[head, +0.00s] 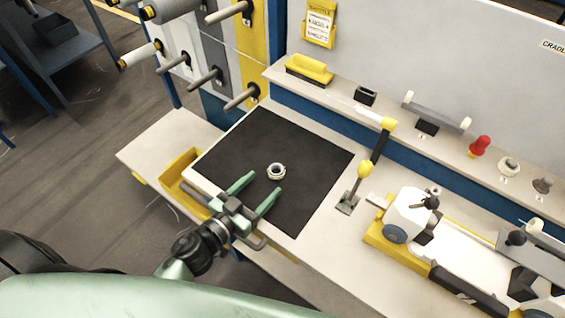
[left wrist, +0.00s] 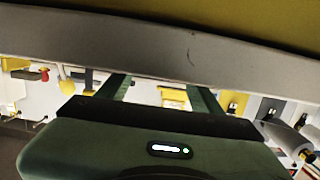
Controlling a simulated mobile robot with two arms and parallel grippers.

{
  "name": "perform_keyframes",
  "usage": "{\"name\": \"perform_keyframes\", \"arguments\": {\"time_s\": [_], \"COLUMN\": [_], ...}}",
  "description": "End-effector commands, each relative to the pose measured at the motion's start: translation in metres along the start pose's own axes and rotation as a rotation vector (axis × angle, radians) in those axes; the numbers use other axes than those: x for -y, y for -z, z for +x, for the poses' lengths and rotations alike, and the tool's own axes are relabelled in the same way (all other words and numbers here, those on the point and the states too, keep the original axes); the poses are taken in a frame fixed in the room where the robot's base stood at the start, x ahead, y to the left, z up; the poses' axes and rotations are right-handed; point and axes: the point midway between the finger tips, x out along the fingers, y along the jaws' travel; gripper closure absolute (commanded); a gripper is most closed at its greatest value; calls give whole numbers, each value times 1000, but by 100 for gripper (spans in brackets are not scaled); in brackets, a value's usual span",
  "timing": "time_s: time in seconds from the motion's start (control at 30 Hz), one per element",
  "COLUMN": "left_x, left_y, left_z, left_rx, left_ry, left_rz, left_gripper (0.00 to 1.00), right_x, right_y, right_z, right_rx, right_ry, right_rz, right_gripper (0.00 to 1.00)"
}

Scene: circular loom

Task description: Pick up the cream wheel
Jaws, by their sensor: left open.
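A small cream wheel (head: 276,171), ring-shaped with a dark hole, lies on the black mat (head: 225,159) near its middle. My left gripper (head: 265,183) is open, with its two green fingers apart and pointing towards the wheel. The wheel is just beyond the fingertips, and nothing shows between the fingers. In the left wrist view the open fingers (left wrist: 158,87) also show, but I cannot make out the wheel there. My right gripper is not in view.
A yellow tray (head: 178,168) is at the mat's left edge. A ledge (head: 390,118) with small parts runs behind. Pegs (head: 205,78) stick out at upper left. The mat is otherwise clear.

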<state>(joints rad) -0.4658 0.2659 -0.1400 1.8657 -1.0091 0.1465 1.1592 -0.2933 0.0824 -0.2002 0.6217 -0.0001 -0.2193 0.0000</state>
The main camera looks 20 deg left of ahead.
Motion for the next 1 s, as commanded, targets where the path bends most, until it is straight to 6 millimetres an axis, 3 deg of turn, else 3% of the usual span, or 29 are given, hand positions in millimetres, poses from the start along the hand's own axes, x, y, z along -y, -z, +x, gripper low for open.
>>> {"name": "perform_keyframes", "arguments": {"time_s": [0.5, 0.83, 0.87, 1.0], "left_x": [2, 2, 2, 2], "left_y": [8, 6, 6, 6], "left_z": [66, 75, 75, 75], "left_rx": [-2, 0, 0, 0], "left_ry": [1, 0, 0, 0], "left_rz": [-1, 0, 0, 0], "left_gripper": [34, 34, 37, 76], "right_x": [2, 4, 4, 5], "right_y": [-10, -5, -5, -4], "right_z": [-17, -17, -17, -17], "right_rx": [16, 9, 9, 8], "right_ry": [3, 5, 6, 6], "right_rz": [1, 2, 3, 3], "right_gripper": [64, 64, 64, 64]}}
